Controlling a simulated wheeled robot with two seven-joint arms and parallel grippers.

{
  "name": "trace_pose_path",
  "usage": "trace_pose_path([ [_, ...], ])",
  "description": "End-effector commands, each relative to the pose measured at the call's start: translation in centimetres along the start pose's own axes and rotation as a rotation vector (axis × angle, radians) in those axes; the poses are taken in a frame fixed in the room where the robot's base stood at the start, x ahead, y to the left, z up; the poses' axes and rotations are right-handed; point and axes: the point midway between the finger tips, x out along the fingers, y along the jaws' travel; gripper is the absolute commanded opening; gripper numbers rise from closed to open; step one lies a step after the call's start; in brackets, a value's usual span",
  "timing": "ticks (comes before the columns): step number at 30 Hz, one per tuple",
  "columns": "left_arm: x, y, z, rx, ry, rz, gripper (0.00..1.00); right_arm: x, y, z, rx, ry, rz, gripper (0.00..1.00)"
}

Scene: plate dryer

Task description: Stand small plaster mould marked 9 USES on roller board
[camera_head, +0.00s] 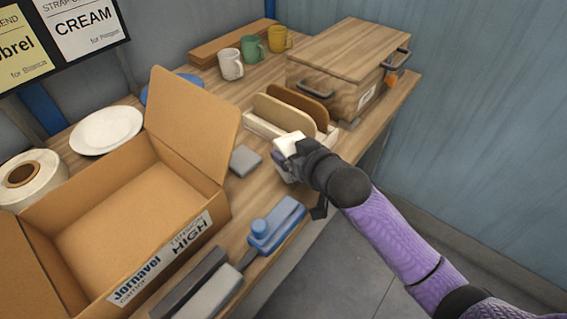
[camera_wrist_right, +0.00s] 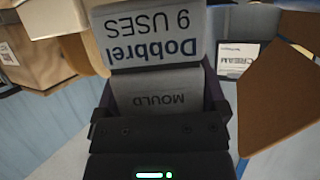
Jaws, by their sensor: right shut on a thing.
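My right gripper (camera_head: 286,160) is shut on a small white block, the plaster mould (camera_head: 289,144), above the front edge of the bench, beside a rack of upright boards. In the right wrist view the gripper (camera_wrist_right: 160,110) holds the mould (camera_wrist_right: 152,42), whose grey-looking faces read "Dobbrel 9 USES" and "MOULD", upside down in the picture. The rack (camera_head: 262,128) has a pale base and holds a tan board (camera_head: 283,112) and a darker brown board (camera_head: 300,99). I cannot tell for certain which thing is the roller board. My left gripper is out of view.
An open cardboard box (camera_head: 125,215) fills the left bench. A grey block (camera_head: 245,160) lies between box and rack. A blue knobbed tool (camera_head: 277,225) is at the front edge. A wooden chest (camera_head: 340,75) and mugs (camera_head: 231,64) stand behind; a white plate (camera_head: 106,130) lies left.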

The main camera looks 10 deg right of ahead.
Motion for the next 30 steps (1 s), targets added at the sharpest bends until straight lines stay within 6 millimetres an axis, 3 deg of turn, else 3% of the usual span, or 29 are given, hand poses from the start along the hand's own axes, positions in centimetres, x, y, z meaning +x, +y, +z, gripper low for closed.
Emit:
trace_pose_path([
  [1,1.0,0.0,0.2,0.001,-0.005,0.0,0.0,0.7,0.0,1.7,0.001,-0.004,0.0,0.08],
  [4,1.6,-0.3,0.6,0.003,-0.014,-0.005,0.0,1.2,0.0,2.9,0.0,-0.001,0.0,0.08],
  [15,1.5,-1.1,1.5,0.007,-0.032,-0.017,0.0,1.3,0.0,3.1,-0.001,0.001,0.0,0.08],
  [16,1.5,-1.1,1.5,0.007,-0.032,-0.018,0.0,1.3,0.0,3.2,-0.001,0.0,0.0,0.93],
  [17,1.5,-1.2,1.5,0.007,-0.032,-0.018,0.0,1.3,0.0,3.2,-0.001,0.0,0.0,0.99],
  [26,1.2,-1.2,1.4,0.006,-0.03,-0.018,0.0,1.1,0.0,2.8,-0.001,0.0,0.0,1.0],
  [30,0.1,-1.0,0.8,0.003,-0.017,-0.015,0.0,-1.3,0.0,2.6,-0.001,-0.002,0.0,1.0],
])
